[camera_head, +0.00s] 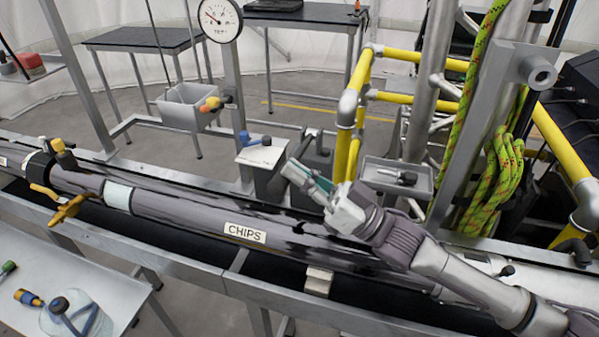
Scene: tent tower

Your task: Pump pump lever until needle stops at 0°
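A round white gauge (220,18) with a thin dark needle stands on a grey post at the top; its scale is too small to read. My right gripper (303,178) reaches in from the right, above the long grey tube and beside a dark grey box (318,158). Its pale fingers with teal pads point up and left; I cannot tell whether they hold anything. A blue-handled lever or tool (255,139) lies at a white-topped stand (262,155), left of the gripper and apart from it. I cannot tell which part is the pump lever. My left gripper is not in view.
The long grey tube (190,211) labelled CHIPS crosses the view, with an orange-yellow valve handle (62,208) at left. Yellow railings (355,85) and a green rope (480,100) stand at right. A grey bin (185,108) and tables are behind. A small tray (398,172) holds a tool.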

